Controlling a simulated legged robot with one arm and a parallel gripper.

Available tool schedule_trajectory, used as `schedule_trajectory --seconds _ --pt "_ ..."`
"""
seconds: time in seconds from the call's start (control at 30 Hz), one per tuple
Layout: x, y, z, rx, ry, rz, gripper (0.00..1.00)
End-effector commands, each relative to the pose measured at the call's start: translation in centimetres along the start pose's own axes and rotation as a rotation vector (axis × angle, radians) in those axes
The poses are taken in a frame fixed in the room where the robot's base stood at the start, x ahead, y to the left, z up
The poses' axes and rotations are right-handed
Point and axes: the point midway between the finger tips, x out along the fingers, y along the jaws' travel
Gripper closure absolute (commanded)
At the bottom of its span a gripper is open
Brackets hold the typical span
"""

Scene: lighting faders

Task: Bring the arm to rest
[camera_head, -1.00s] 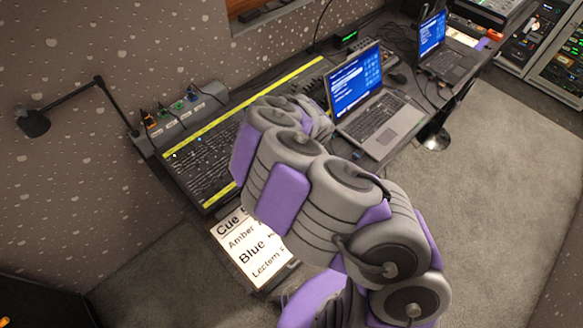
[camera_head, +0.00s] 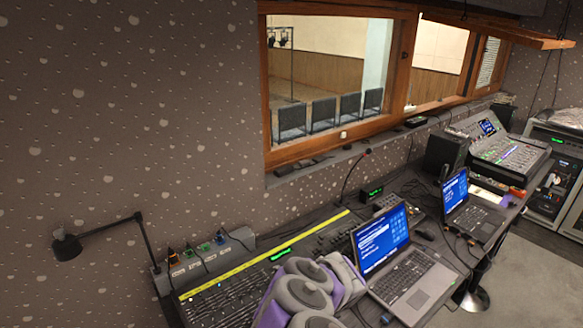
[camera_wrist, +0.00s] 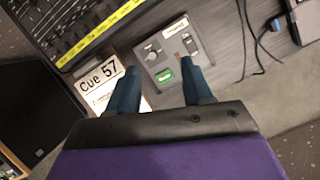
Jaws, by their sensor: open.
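My gripper (camera_wrist: 161,82) shows in the wrist view with its two dark blue fingers apart and nothing between them. Beyond the fingertips is a small grey panel (camera_wrist: 153,57) with a green button (camera_wrist: 163,75) and slider-like controls. A white card reading "Cue 57" (camera_wrist: 98,76) lies left of the fingers, partly hidden by the left one. In the head view my grey and purple arm (camera_head: 305,292) rises from the bottom edge in front of the desk. My gripper is not visible there. The lighting console (camera_head: 225,304) with its yellow strip (camera_head: 270,256) is partly behind the arm.
Two open laptops (camera_head: 382,240) (camera_head: 456,190) stand on the desk right of my arm. A desk lamp (camera_head: 68,246) is at the left. A wood-framed window (camera_head: 262,80) is above the desk. Cables (camera_wrist: 245,40) lie right of the fingers.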

Motion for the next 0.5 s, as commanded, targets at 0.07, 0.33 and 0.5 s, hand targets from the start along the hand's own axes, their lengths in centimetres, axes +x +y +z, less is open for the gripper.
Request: schedule_trajectory --seconds 0.07,0.33,0.5 --pt "-2.5 -1.9 3.4 0.122 -0.128 -0.070 0.50" --pt "-16.6 -11.5 10.0 0.793 -0.634 -0.285 0.50" --pt "-25.3 -16.6 5.6 1.375 -0.889 -0.357 0.50"
